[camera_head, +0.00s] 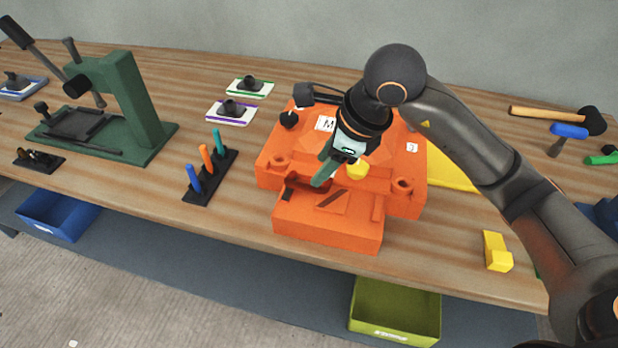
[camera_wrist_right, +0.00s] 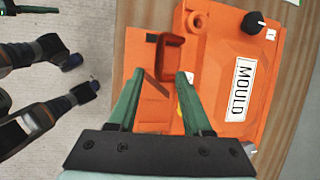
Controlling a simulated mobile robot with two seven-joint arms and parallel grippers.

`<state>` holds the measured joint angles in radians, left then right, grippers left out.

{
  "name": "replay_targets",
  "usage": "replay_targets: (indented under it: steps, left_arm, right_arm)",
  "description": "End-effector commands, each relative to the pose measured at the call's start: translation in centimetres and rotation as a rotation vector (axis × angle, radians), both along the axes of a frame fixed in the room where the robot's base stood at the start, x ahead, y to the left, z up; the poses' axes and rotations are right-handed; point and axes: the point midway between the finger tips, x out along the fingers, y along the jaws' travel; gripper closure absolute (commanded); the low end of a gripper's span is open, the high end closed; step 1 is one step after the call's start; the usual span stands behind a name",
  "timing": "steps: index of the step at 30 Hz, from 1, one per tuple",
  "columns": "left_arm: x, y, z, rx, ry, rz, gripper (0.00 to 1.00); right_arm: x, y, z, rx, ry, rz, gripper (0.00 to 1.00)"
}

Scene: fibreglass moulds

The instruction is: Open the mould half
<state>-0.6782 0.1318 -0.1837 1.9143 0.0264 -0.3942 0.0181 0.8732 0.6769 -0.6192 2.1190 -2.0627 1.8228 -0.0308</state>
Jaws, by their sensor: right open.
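The orange mould (camera_head: 275,165) sits on the bench. It has a labelled upper block, a black knob (camera_wrist_right: 254,22) and a lower front part (camera_head: 325,232). A dark red, frame-like handle (camera_wrist_right: 172,55) shows on it in the wrist view. My right gripper (camera_head: 322,178) is over the mould's front, pointing down. In the wrist view my right gripper (camera_wrist_right: 160,75) has its green fingers apart, with the handle just beyond the tips; nothing is held. Contact cannot be told. My left arm is not in the head view; green and black parts at the wrist view's top left may be its gripper.
A green press (camera_head: 145,105) stands at the left. A rack (camera_head: 209,178) of coloured tools is left of the mould. A yellow block (camera_head: 497,252) lies right, and a hammer (camera_head: 555,114) lies at the back right. An olive bin (camera_head: 395,310) is below the bench edge.

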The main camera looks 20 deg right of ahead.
Motion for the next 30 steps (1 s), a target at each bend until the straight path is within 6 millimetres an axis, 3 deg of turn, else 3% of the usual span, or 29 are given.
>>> replay_targets:
  steps: [3, 9, 15, 23, 30]
  left_arm:
    - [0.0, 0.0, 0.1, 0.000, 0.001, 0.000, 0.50]
    - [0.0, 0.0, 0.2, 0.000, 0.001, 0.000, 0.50]
    - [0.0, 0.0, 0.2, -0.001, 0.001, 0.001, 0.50]
    - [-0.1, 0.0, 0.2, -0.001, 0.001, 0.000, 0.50]
    - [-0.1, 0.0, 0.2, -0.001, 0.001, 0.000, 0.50]
  right_arm:
    - [0.8, 0.6, -2.4, 0.003, 0.006, 0.000, 0.50]
    - [1.9, 1.4, -5.1, 0.003, 0.004, 0.001, 0.50]
    - [2.4, 1.7, -6.3, 0.003, 0.002, 0.001, 0.50]
    - [2.4, 1.7, -6.4, 0.003, 0.001, 0.001, 0.50]
    - [2.4, 1.7, -6.4, 0.003, 0.001, 0.001, 0.76]
